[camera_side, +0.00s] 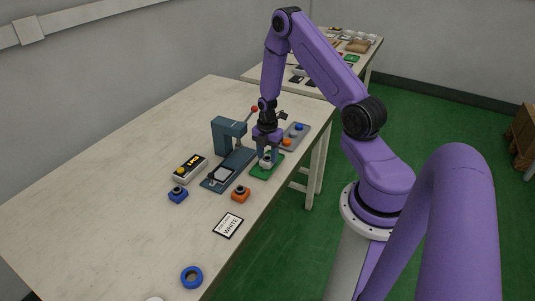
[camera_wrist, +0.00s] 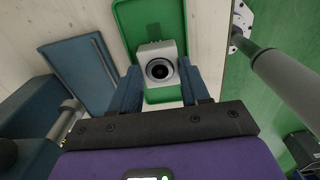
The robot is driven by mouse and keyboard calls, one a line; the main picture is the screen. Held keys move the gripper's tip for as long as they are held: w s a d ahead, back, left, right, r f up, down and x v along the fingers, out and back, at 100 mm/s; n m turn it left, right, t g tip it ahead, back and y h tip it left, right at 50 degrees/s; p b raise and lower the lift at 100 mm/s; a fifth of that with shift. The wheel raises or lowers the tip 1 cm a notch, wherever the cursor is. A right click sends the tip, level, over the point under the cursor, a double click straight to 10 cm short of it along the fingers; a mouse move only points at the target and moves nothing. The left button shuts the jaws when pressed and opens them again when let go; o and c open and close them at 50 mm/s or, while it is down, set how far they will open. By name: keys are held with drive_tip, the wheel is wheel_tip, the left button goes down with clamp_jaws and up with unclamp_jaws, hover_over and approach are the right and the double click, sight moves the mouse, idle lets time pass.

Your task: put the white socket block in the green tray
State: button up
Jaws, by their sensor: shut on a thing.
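The white socket block (camera_wrist: 160,66) shows in the wrist view with its dark round socket facing the camera. My gripper (camera_wrist: 161,88) is shut on it, with one blue-grey finger on each side. The green tray (camera_wrist: 145,16) lies behind and below the block in the wrist view. In the side view the green tray (camera_side: 262,173) lies near the table's right edge, and the white block (camera_side: 266,160) is over it, under my gripper (camera_side: 267,155). I cannot tell whether the block touches the tray floor.
A blue-grey press (camera_side: 229,135) with a red-knobbed lever stands left of the tray. A grey tray (camera_side: 293,137) with coloured parts lies beyond.

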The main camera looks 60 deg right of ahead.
sight(267, 158)
drive_tip(key=o, duration=1.1)
drive_tip(key=shift+f, duration=0.15)
drive_tip(key=shift+c, duration=0.2)
wheel_tip(267, 158, up, 12)
drive_tip(key=a+r+m, duration=0.1)
drive_tip(key=a+r, duration=0.4)
drive_tip(key=a, duration=0.5)
drive_tip(key=s+a+r+m, duration=0.1)
drive_tip(key=s+a+r, duration=0.2)
drive_tip(key=s+a, duration=0.4)
drive_tip(key=s+a+r+m, duration=0.1)
drive_tip(key=s+a+r, duration=0.3)
drive_tip(key=a, duration=0.5)
drive_tip(key=s+a+r+m, duration=0.1)
drive_tip(key=s+m, duration=0.1)
drive_tip(key=s, duration=1)
drive_tip(key=shift+a+r, duration=0.4)
